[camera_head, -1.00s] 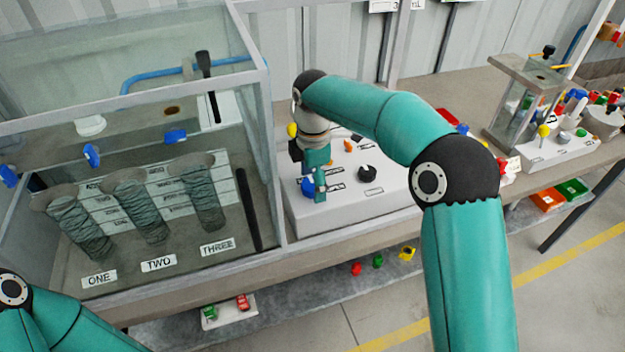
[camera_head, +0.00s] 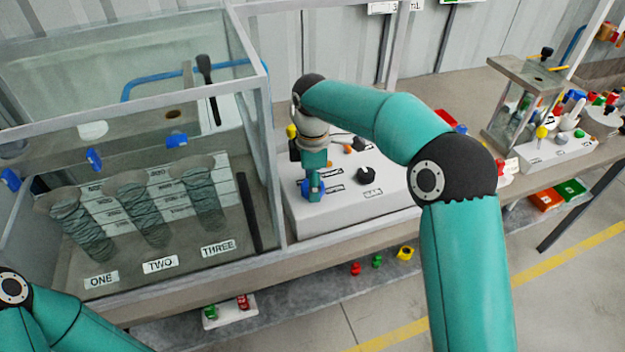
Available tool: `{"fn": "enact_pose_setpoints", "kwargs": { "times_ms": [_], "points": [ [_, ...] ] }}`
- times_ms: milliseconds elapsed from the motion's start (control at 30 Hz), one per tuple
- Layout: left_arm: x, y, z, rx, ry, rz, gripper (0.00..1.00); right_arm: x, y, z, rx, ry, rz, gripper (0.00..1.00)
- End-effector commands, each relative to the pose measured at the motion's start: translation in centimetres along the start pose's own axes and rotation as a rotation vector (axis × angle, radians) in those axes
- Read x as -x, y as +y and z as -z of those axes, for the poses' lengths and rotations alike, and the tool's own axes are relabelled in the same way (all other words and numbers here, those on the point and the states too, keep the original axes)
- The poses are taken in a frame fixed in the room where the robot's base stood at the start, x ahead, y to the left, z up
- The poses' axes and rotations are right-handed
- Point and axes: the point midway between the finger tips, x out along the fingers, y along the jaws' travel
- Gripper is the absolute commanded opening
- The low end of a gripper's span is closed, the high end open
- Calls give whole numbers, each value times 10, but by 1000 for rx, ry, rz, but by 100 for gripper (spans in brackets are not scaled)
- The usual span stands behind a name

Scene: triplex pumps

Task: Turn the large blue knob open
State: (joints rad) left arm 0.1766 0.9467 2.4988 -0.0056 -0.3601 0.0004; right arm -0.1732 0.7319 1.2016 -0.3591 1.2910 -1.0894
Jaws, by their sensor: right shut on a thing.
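The large blue knob (camera_head: 309,188) sits at the front left of the white control panel (camera_head: 345,220). My right gripper (camera_head: 313,184) points down over the knob and is shut on it. The fingers cover part of the knob, so its exact turn angle is hard to read. My left arm shows only at the lower left corner; its gripper is out of view.
A black knob (camera_head: 366,175) and a small orange switch (camera_head: 348,148) are on the same panel. A yellow knob (camera_head: 291,131) stands behind my right gripper. A glass tank (camera_head: 268,165) with three ribbed columns stands close on the left.

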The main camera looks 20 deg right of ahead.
Motion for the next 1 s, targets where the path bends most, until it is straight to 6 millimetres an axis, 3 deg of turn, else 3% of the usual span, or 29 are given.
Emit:
{"fn": "enact_pose_setpoints", "kwargs": {
  "times_ms": [1000],
  "points": [
    [19, 7, 0, 0, 0, 0, 40, 2, 2, 0, -955, 5, -6, 20]
  ]
}}
